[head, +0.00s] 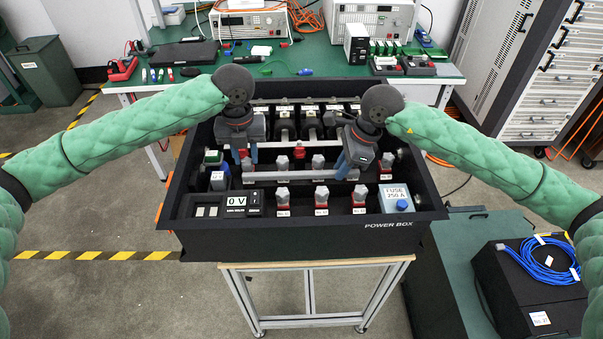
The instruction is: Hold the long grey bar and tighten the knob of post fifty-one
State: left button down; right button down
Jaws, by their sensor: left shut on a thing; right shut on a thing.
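The long grey bar (300,175) lies across the middle of the power box, under a row of grey knobs. My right gripper (342,168) is shut on the bar near its right end, with its blue fingers reaching down to bar level. My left gripper (245,158) is shut above the bar's left end. Its fingers sit at knob height, seemingly around the knob of the leftmost post, which they largely hide. Two knobs, one left (282,163) and one right (318,162), stand free between the grippers. Post numbers are too small to read.
The black power box (330,238) stands on a wooden-topped frame. A green bench (180,72) with instruments stands behind.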

pick_arm(q)
jog(key=shift+w+r+m, duration=0.1)
jog(key=shift+r+m, duration=0.2)
jog(key=m, duration=0.5)
jog(key=shift+m, duration=0.4)
jog(key=c, duration=1.3)
grip_release()
jog(key=shift+o, duration=0.3)
jog(key=shift+f, duration=0.1)
jog(key=shift+f, duration=0.1)
